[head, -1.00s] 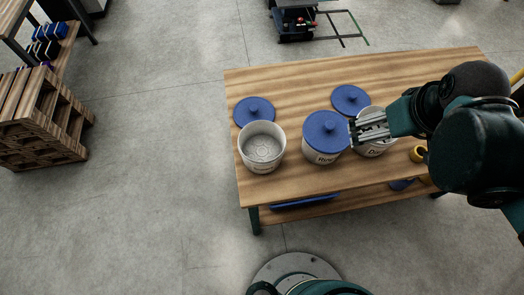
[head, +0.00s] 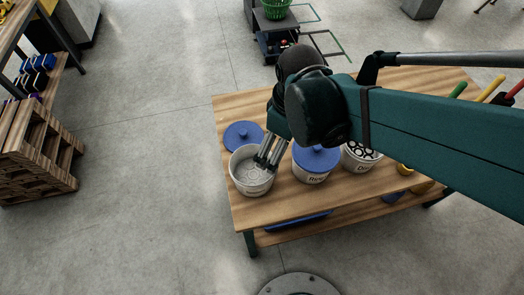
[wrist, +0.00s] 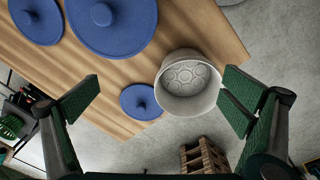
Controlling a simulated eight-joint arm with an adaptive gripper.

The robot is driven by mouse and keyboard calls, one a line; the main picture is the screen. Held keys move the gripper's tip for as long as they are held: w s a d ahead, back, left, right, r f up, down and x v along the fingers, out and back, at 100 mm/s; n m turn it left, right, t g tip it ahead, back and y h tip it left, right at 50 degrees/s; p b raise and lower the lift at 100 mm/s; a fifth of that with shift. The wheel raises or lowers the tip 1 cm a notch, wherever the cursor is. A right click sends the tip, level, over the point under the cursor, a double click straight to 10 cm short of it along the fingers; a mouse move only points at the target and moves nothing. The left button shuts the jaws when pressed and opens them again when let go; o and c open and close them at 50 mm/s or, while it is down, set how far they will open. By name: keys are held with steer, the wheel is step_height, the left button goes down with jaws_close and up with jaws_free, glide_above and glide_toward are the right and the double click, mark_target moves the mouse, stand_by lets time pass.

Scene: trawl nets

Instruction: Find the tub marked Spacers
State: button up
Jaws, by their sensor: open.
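A white open tub (head: 240,181) stands at the left end of the table; its label is too small to read. In the wrist view this tub (wrist: 192,108) shows pale round shapes on its floor. A middle white tub (head: 311,177) has a blue lid on and a label starting "Ri". A right white tub (head: 352,164), partly behind my arm, is open with dark-edged rings inside and a label starting "O" or "D". My gripper (head: 266,164) is open and empty, pointing down over the left tub's right side; contact cannot be told.
A loose blue lid (head: 241,135) lies behind the left tub on the wooden table (head: 228,112). Yellow items sit at the right, partly under my arm. A wooden crate (head: 40,155) stands on the floor at left. The floor between is clear.

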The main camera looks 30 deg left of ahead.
steer(key=s+a+f+n+h, duration=0.1)
steer(key=s+a+f+n, duration=0.2)
steer(key=s+a, duration=0.3)
steer(key=shift+a+g, duration=0.4)
steer(key=shift+a, duration=0.1)
steer(key=shift+f, duration=1.3)
steer(key=b, duration=0.2)
glide_above(253, 175)
steer(key=shift+w+f, duration=0.15)
steer(key=shift+f, duration=2.45)
steer(key=c, duration=1.7)
